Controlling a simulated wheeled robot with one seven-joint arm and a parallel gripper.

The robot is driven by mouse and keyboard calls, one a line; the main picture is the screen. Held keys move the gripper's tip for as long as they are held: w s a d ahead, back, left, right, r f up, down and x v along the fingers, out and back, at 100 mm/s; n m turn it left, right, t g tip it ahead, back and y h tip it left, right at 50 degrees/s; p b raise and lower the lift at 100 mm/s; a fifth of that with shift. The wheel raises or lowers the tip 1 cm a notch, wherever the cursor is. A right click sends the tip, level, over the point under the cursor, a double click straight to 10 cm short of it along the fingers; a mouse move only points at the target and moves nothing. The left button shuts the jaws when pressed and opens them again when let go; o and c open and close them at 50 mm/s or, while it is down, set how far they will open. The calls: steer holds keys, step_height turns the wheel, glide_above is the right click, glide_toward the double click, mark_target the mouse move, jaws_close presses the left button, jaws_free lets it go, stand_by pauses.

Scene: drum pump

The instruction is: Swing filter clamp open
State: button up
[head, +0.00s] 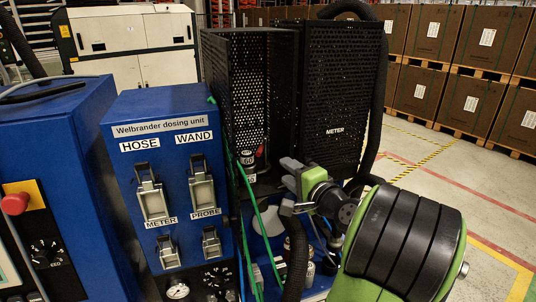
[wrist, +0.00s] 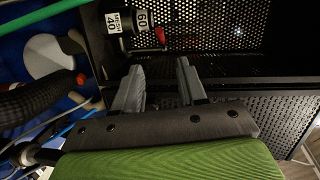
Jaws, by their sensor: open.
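The filter clamp appears to be the small part with a red lever (wrist: 160,35) in the upper middle of the wrist view. It sits beside a dark round filter body (wrist: 127,20) with white labels reading "MESH 40" and "60". In the head view, the labelled filter (head: 248,159) stands low in the black perforated enclosure, partly shaded. My gripper (wrist: 160,64) is open and empty, its two grey fingers pointing toward the red lever, apart from it. In the head view, my gripper (head: 285,184) is right of and below the filter. Whether the clamp is latched cannot be told.
The perforated black METER housing (head: 335,95) walls the back and right. A blue dosing unit (head: 165,190) with several holders stands left. Green tubes (head: 258,245) and a black ribbed hose (head: 297,255) run close by my gripper. Open floor lies right.

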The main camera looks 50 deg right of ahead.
mark_target(262, 146)
steer(key=p+x, duration=0.2)
steer(key=x, duration=1.1)
steer(key=shift+w, duration=0.35)
steer(key=shift+d, duration=0.1)
steer(key=shift+c, duration=0.3)
jaws_close()
